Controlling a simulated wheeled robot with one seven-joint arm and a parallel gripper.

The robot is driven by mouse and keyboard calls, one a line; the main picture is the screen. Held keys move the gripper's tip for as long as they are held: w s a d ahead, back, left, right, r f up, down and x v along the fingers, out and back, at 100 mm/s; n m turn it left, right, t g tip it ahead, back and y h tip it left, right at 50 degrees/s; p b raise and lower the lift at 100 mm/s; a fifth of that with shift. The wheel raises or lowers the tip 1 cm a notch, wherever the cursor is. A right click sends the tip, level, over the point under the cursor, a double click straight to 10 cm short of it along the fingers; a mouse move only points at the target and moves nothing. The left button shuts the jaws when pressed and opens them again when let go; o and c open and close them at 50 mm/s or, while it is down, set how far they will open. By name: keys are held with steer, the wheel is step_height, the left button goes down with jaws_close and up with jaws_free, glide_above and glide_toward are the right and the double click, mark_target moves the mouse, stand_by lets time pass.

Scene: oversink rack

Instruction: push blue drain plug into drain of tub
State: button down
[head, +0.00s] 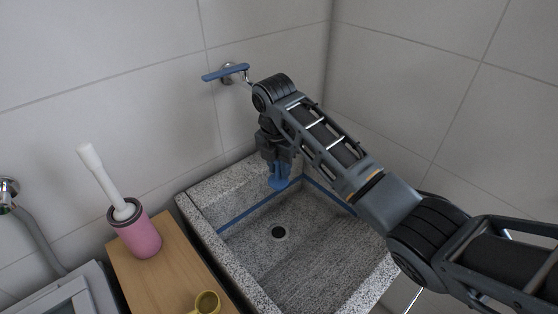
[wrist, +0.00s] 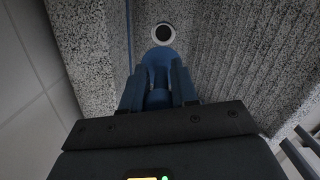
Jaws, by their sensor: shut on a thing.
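The blue drain plug (head: 278,183) is held in my gripper (head: 277,172) above the back part of the tub. In the wrist view the blue plug (wrist: 159,58) sits between the two fingers of my gripper (wrist: 158,82), which is shut on it. The granite tub (head: 234,260) has a dark round drain (head: 278,232) in its floor. In the head view the drain is open and lies below and in front of the plug. In the wrist view the drain (wrist: 163,33) shows just beyond the plug's edge, with a gap of height I cannot judge.
A blue-handled tap (head: 225,72) is on the wall behind the tub. A wooden stand (head: 166,268) at the left carries a pink brush holder (head: 138,236) and a yellow mug (head: 207,303). A blue stripe (head: 245,213) runs along the tub's inner walls. The tub floor is clear.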

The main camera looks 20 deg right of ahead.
mark_target(279, 181)
steer(key=shift+f, duration=2.75)
steer(key=shift+f+b, duration=6.45)
steer(key=shift+f, duration=1.7)
steer(key=shift+s+p, duration=0.1)
steer(key=shift+p, duration=0.4)
steer(key=shift+f+b, duration=0.6)
steer(key=shift+f, duration=0.5)
steer(key=c, duration=0.8)
jaws_free()
steer(key=shift+s+a+r+p, duration=0.15)
steer(key=shift+r+p, duration=0.05)
steer(key=shift+r, duration=1.75)
steer(key=shift+s+a+r+p, duration=0.1)
steer(key=shift+a+r+p, duration=0.05)
steer(key=shift+r, duration=1.8)
